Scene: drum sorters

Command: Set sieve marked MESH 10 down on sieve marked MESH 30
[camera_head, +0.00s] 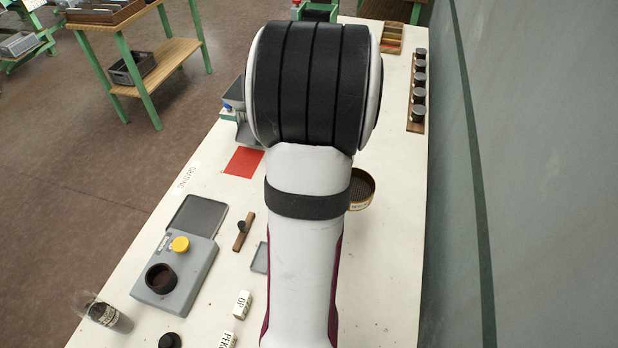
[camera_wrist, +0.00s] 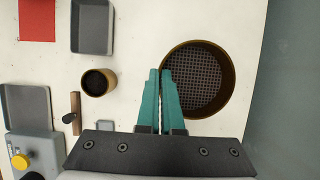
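A round sieve with a brass-coloured wall and dark mesh (camera_wrist: 200,80) is right of centre in the wrist view. In the head view this sieve (camera_head: 366,189) is partly hidden behind my arm; its wall bears a white label, too small to read its number. My gripper (camera_wrist: 160,73) has two teal fingers, nearly together with a narrow gap, at the sieve's left rim. The right finger overlaps the rim. I cannot tell whether the rim is between them. In the head view my arm hides the gripper. No second sieve can be made out separately.
A small brown cup (camera_wrist: 98,82), a grey tray (camera_wrist: 92,27) and a knobbed wooden tool (camera_wrist: 75,113) lie left of the gripper. A red mat (camera_head: 244,162) and a grey scale (camera_head: 190,275) are on the table. A rack of dark-lidded jars (camera_head: 418,90) stands near the wall side.

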